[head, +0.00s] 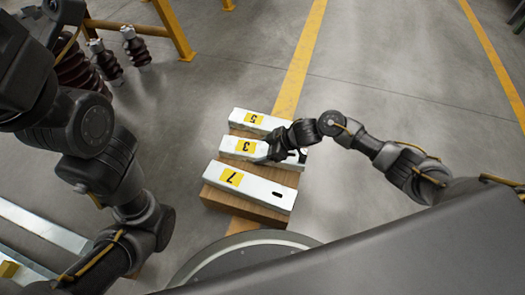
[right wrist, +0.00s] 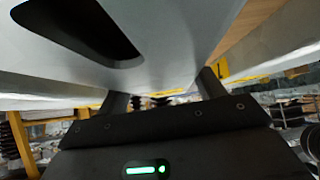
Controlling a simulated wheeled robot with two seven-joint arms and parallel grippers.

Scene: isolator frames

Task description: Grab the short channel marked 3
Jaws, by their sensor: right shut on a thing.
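The short white channel marked 3 (head: 232,145) lies on a wooden block between two similar channels, its yellow label to the left. My right gripper (head: 272,155) is shut on this channel right of the label, and hides part of its right half. In the right wrist view a pale metal surface with a dark slot (right wrist: 180,30) fills the top, close above the two fingers (right wrist: 163,93). My left arm shows at the left of the head view, but its gripper is outside the picture.
Channel 5 (head: 270,122) lies behind and channel 7 (head: 258,188) in front, both close to channel 3. The wooden block (head: 245,208) stands on the grey floor across a yellow line. Brown insulators (head: 136,48) and a yellow frame (head: 178,30) are at the upper left. Floor to the right is clear.

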